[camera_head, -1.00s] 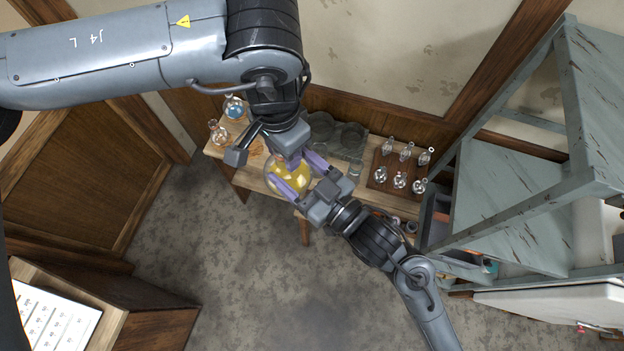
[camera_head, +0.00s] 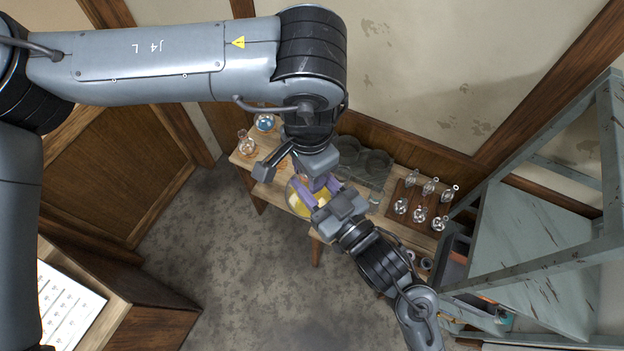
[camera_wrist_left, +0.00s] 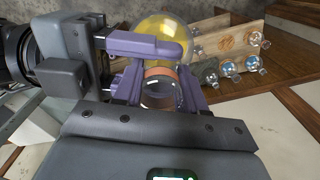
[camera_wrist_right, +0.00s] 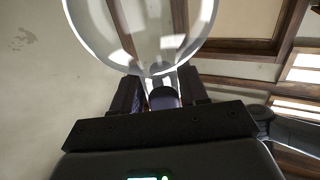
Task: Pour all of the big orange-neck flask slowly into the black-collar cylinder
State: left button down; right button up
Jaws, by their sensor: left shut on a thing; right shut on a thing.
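The big orange-neck flask (camera_head: 298,198) holds yellow liquid and shows beneath my grippers, partly hidden by them. In the left wrist view its round yellow bulb (camera_wrist_left: 163,28) is at the top, with the orange band (camera_wrist_left: 160,72) on the neck below it. My left gripper (camera_wrist_left: 160,88) is shut on the neck. My right gripper (camera_head: 316,187) comes in from the lower right, its purple fingers close together at the flask. In the right wrist view a clear glass bulb (camera_wrist_right: 140,30) stands beyond the dark fingers, its neck between them. I cannot pick out the black-collar cylinder.
Several small flasks stand on a brown rack (camera_head: 408,188) on the wooden bench. A blue-liquid flask (camera_head: 265,122) and another round flask (camera_head: 246,146) stand at the bench's left end. Grey metal shelving (camera_head: 530,240) is at the right. The floor (camera_head: 230,270) in front is bare.

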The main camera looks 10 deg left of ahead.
pick_arm(q)
jog(key=c, duration=1.1)
grip_release()
jog(key=shift+w+d+r, duration=0.1)
jog(key=shift+d+r, duration=0.05)
jog(key=shift+r, duration=0.05)
pick_arm(e)
jog(key=shift+s+a+f, duration=0.15)
jog(key=shift+a, duration=0.05)
grip_shut()
pick_arm(q)
jog(key=o, duration=0.5)
jog(key=shift+o, duration=0.2)
